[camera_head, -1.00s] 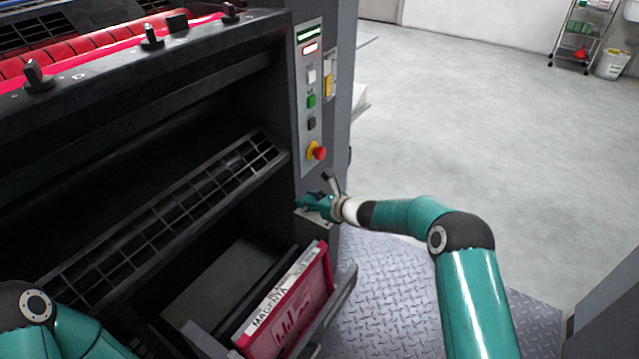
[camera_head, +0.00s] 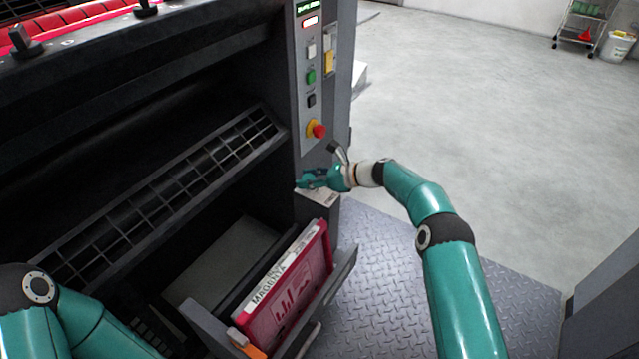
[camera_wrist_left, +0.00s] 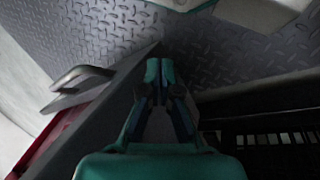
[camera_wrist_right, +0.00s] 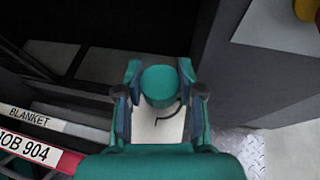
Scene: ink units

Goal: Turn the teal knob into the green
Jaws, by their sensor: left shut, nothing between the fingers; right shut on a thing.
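The teal knob (camera_wrist_right: 160,88) is a round cap above a pale plate (camera_wrist_right: 152,128) in the right wrist view. My right gripper (camera_wrist_right: 159,76) has one finger on each side of it and is shut on it. In the head view my right gripper (camera_head: 312,181) is at the pale ledge (camera_head: 322,198) below the red stop button, and its fingers hide the knob. A thin dark curved line shows on the plate; no green zone can be made out. My left gripper (camera_wrist_left: 159,70) is shut and empty in the left wrist view, beside the open drawer.
An open drawer (camera_head: 345,280) holds a magenta cartridge (camera_head: 318,262) below my right gripper. The control strip with the red stop button (camera_head: 319,131) rises just above. A grey tread plate (camera_head: 400,260) covers the floor to the right, with bare floor beyond.

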